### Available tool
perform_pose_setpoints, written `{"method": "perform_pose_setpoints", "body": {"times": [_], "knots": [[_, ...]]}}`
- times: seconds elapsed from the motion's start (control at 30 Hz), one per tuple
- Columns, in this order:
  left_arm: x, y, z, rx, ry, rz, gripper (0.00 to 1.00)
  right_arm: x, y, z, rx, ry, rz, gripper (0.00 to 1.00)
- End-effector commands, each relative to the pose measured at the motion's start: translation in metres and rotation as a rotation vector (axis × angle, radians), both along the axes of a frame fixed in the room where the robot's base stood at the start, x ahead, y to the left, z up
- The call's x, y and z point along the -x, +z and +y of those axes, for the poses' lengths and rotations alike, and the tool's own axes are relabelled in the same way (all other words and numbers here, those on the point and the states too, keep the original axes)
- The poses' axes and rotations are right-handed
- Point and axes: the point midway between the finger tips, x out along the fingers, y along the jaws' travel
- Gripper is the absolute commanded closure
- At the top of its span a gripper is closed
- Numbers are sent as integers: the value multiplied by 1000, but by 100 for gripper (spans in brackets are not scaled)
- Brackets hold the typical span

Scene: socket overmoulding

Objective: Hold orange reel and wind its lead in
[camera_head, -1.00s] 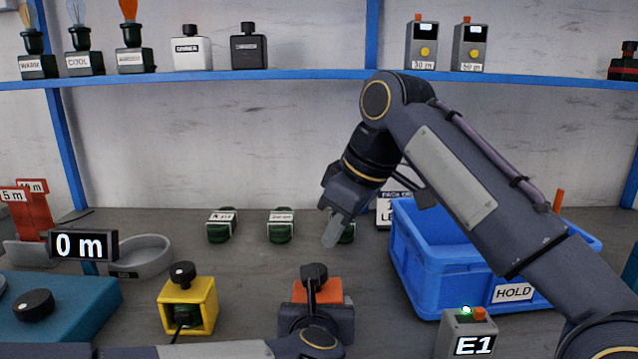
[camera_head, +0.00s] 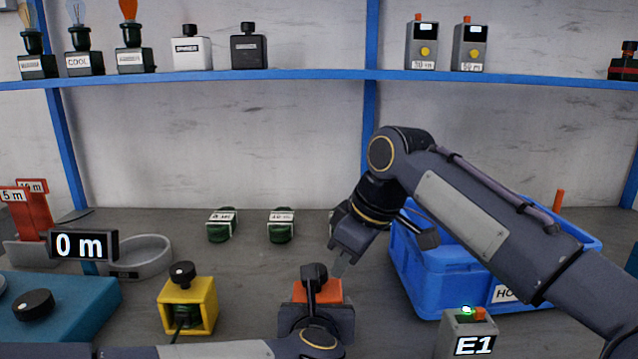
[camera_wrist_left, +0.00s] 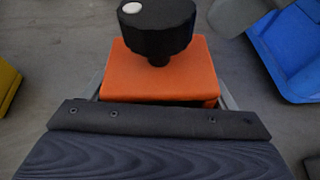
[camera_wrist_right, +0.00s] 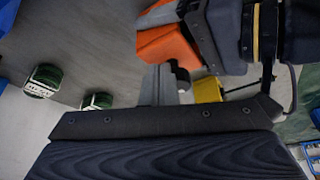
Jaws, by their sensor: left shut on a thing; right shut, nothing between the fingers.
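The orange reel (camera_head: 328,292) stands on the bench at the front middle, with a black knob (camera_wrist_left: 157,27) on its top. My left gripper (camera_head: 316,310) is shut on the reel, with a finger at each side of the orange body in the left wrist view (camera_wrist_left: 160,80). My right gripper (camera_head: 340,264) is shut and empty, pointing down, above and just behind the reel. In the right wrist view its closed fingers (camera_wrist_right: 163,85) show beside the orange reel (camera_wrist_right: 166,45). No lead of the orange reel shows.
A yellow reel (camera_head: 188,305) with a black knob stands left of the orange one. A blue crate (camera_head: 425,285) marked HOLD is close on the right, behind a grey box (camera_head: 467,335) reading E1. Green coils (camera_head: 281,226) lie behind; a 0 m display (camera_head: 84,245) is left.

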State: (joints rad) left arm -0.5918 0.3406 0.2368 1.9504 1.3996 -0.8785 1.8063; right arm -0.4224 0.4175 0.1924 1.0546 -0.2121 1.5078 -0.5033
Motion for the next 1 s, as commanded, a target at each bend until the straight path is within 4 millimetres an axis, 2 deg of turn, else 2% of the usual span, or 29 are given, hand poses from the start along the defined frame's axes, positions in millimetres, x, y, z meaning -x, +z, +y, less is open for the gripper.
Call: {"method": "perform_pose_setpoints", "body": {"times": [1.0], "knots": [[0, 1, -1, 0, -2, -2, 47, -1, -1, 8, -1, 1, -1, 100]]}}
